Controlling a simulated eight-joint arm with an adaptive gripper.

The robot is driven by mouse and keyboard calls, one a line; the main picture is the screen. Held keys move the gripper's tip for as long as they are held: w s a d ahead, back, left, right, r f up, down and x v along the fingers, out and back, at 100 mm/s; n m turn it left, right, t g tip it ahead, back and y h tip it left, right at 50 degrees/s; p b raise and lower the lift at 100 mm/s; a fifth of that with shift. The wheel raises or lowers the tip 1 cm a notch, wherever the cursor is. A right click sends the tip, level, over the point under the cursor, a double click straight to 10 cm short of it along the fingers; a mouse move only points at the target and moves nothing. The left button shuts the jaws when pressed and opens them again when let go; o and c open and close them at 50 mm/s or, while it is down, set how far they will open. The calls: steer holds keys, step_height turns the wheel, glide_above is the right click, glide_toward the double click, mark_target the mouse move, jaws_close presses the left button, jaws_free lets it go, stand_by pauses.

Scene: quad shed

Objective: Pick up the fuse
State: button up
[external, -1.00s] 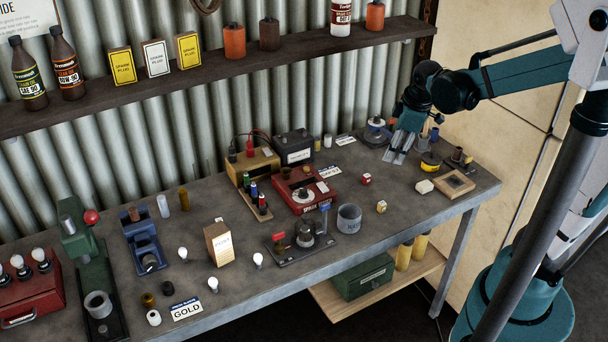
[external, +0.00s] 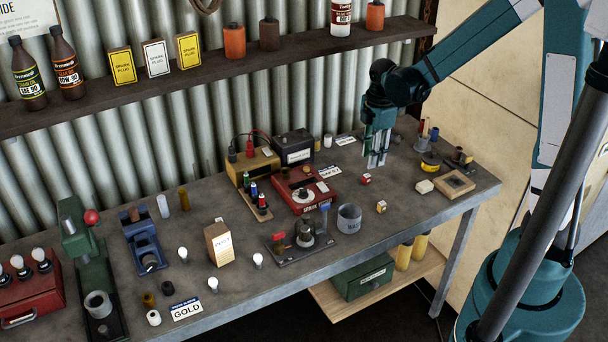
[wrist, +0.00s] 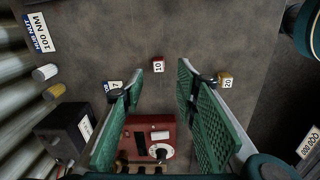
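I cannot tell for sure which small part is the fuse. Small cylinders that could be it include a pale one (external: 163,206) and a brass-coloured one (external: 184,199) at the back left of the bench. A white one (wrist: 45,72) and a yellowish one (wrist: 49,93) stand beside the black box. My gripper (external: 376,163) points down above the right half of the bench, behind the red numbered cube (external: 366,179). In the wrist view its green-padded fingers (wrist: 158,85) are apart with nothing held. The red cube (wrist: 158,65) shows beyond the gap between them.
A red dial box (external: 318,196) and black battery-like box (external: 294,147) stand left of my gripper. A wooden tray (external: 455,186) lies right. A shelf (external: 210,75) runs above the bench.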

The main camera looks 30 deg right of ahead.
mark_target(367, 175)
steer(key=shift+w+a+f+n+p, duration=0.3)
steer(key=shift+w+f+n+p, duration=0.1)
steer(key=shift+f+n, duration=0.25)
steer(key=shift+f, duration=0.1)
steer(key=shift+f, duration=1.25)
steer(key=shift+f, duration=0.1)
steer(key=shift+f, duration=2.5)
steer(key=shift+c, duration=0.5)
steer(key=c, duration=0.7)
